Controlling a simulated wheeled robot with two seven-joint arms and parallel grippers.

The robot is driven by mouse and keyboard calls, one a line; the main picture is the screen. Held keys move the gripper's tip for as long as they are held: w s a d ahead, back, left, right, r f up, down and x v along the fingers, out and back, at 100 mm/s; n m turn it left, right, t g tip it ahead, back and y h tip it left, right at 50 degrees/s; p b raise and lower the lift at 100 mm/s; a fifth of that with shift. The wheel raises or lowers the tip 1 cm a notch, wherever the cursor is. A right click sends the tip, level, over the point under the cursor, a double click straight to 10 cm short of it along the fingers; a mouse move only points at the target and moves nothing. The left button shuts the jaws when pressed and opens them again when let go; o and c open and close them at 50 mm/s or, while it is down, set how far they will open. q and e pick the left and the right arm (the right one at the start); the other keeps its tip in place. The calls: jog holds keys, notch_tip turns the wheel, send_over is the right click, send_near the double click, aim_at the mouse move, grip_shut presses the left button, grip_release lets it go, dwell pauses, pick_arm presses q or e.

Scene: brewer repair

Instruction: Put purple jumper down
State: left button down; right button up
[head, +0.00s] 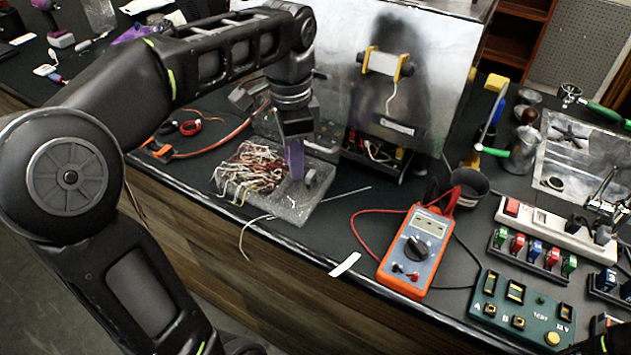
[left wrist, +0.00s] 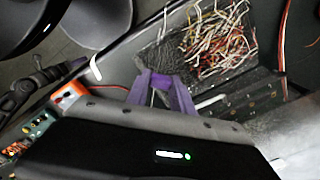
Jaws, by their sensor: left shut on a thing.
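My left gripper (head: 294,172) reaches down over the grey mat (head: 292,211), its purple fingers close to the mat's surface. In the left wrist view the purple fingers (left wrist: 160,76) stand at the mat's edge, beside the heap of wires. A tangled heap of white, red and yellow wires (head: 250,170) lies on the mat just left of the gripper. A small grey round piece (head: 310,178) is right of the fingers.
An orange multimeter (head: 415,250) with red and black leads lies to the right. The open metal brewer (head: 408,90) stands behind. A green test box (head: 522,308) and a rack of coloured switches (head: 533,252) are at the right. The bench's front edge runs close to the mat.

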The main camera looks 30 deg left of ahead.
aim_at(296, 206)
pick_arm(q)
jog(key=shift+s, duration=0.25)
jog(key=shift+f, duration=0.3)
notch_tip(296, 206, down, 3)
jog(key=shift+r+b, duration=0.15)
jog(key=shift+b, duration=0.85)
notch_tip(296, 206, down, 2)
jog(key=shift+f+p, duration=0.1)
jog(key=shift+p, duration=0.2)
jog(key=shift+w+f, duration=0.1)
jog(key=shift+f, duration=0.25)
jog(key=shift+f, duration=1.9)
